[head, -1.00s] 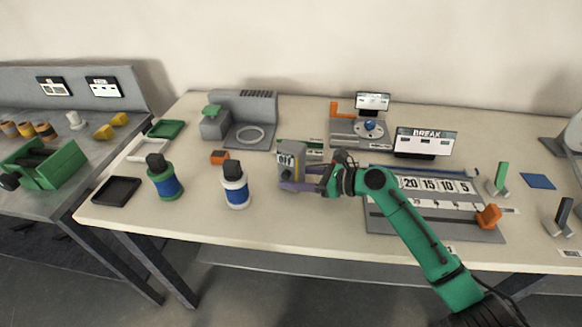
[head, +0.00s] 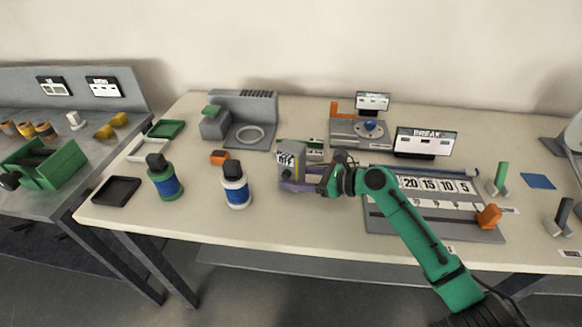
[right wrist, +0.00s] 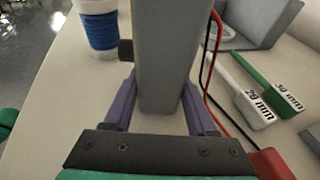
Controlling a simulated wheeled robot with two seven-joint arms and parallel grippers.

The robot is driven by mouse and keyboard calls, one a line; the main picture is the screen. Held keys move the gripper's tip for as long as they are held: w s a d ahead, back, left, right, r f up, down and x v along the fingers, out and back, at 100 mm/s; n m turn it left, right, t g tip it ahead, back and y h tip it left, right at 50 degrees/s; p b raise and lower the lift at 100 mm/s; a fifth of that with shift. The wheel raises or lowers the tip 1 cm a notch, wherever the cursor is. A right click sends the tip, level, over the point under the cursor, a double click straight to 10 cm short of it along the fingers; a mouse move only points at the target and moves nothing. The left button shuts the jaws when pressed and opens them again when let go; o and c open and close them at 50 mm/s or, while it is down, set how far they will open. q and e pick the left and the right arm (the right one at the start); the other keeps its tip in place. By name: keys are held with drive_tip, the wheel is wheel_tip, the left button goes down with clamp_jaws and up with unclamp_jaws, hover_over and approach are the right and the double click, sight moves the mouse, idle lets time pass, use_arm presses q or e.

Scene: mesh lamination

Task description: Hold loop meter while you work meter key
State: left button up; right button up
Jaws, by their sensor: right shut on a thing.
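The loop meter (head: 291,160) is a grey upright box with a small display that seems to read OFF, standing near the middle of the table in the head view. My right gripper (head: 304,185) is shut on its lower part from the right. In the right wrist view the purple fingers of my right gripper (right wrist: 160,105) lie on both sides of the grey meter body (right wrist: 168,50). A dark knob (right wrist: 126,50) sticks out from the meter's left side there; I cannot tell whether it is the meter key. My left gripper is not in view.
A white-and-blue bottle (head: 236,185) and a green-and-blue bottle (head: 163,180) stand left of the meter. A board with numbered tiles (head: 430,225) lies right, beneath my right arm. A BREAK display (head: 425,142) stands behind it. Red and black wires (right wrist: 212,60) run beside the meter.

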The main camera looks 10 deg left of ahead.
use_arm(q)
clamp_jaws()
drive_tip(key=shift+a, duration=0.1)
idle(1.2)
